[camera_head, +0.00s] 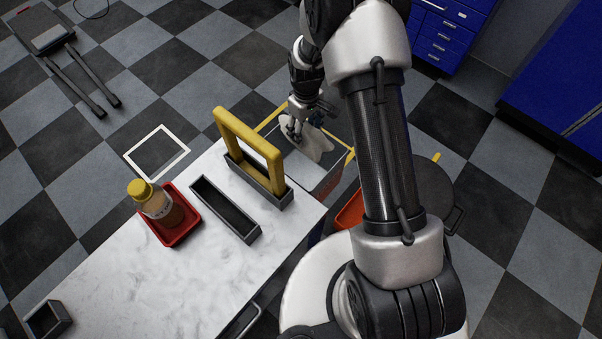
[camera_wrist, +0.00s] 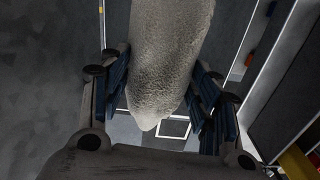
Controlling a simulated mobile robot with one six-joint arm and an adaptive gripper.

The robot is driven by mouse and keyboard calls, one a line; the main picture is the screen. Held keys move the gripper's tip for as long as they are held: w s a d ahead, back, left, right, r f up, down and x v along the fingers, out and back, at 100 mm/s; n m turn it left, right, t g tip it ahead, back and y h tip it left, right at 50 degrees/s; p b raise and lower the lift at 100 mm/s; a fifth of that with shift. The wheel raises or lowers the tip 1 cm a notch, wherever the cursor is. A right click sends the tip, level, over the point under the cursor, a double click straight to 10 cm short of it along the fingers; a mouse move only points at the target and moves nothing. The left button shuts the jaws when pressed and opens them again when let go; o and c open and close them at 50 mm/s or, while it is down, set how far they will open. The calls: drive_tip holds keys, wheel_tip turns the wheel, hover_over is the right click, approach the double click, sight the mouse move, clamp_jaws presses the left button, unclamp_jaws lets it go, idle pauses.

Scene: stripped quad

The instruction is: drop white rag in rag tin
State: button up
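The white rag (camera_head: 314,144) hangs from my gripper (camera_head: 297,122) beyond the far end of the white table. In the wrist view the rag (camera_wrist: 165,55) fills the space between the blue-padded fingers (camera_wrist: 160,95), which are closed around it. Below the rag in the head view is a grey box-like thing (camera_head: 331,183) with yellow edging; the rag and my arm hide part of it. A dark round container (camera_head: 430,185) stands to the right, partly behind my arm. I cannot tell which of these is the rag tin.
The marble-topped table (camera_head: 140,280) bears a yellow-handled grey holder (camera_head: 272,185), an empty dark tray (camera_head: 225,208), and a red tray (camera_head: 180,235) with a yellow-capped bottle (camera_head: 155,203). An orange bin (camera_head: 349,212) is beside my arm. Blue cabinets (camera_head: 555,75) stand right.

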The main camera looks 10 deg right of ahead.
drive_tip(key=o, duration=0.5)
wheel_tip(320, 180, up, 11)
drive_tip(key=shift+f, duration=0.1)
drive_tip(key=shift+r, duration=0.6)
idle(0.3)
